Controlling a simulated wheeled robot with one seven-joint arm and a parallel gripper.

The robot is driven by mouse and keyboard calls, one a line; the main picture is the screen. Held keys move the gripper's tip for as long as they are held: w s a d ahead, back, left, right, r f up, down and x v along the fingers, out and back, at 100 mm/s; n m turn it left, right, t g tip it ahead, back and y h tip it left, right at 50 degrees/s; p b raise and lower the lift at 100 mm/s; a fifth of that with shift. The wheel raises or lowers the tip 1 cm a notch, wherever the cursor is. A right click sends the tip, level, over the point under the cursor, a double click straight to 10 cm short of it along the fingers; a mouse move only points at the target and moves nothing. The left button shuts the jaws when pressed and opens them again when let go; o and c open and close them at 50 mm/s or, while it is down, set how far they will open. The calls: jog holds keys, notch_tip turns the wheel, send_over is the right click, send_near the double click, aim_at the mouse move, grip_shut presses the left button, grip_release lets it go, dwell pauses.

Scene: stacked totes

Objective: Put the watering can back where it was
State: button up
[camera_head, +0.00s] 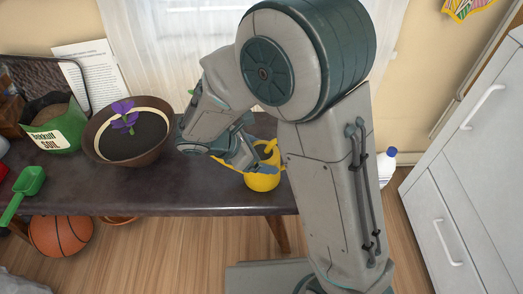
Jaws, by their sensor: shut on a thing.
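A yellow watering can (262,181) is at the right part of the dark table, near its front right edge. My gripper (250,168) is at the can and shut on it, though the fingertips are partly hidden. Part of the can is hidden behind my gripper and arm. I cannot tell whether the can's base touches the table top.
A brown pot (95,147) with a purple flower stands left of my gripper on the dark table (165,190). A green soil bag (55,124) and a green scoop (27,183) are farther left. A basketball (60,236) lies below. White drawers (470,170) stand right.

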jog(key=shift+f, duration=0.1)
jog(key=o, duration=1)
jog(key=shift+f, duration=0.1)
jog(key=shift+o, duration=0.2)
jog(key=shift+r, duration=0.25)
jog(key=p+v, duration=0.5)
jog(key=v, duration=0.7)
jog(key=s+d+r+m+g+y, duration=0.1)
jog(key=s+d+m+y, duration=0.3)
jog(key=d+m, duration=0.6)
jog(key=s+d+r+m+g+y, duration=0.1)
jog(key=s+d+r+m+y, duration=0.2)
jog(key=d+m, duration=0.7)
jog(key=shift+s+m+y, duration=0.8)
jog(key=shift+s+m, duration=0.25)
jog(key=shift+m, duration=0.05)
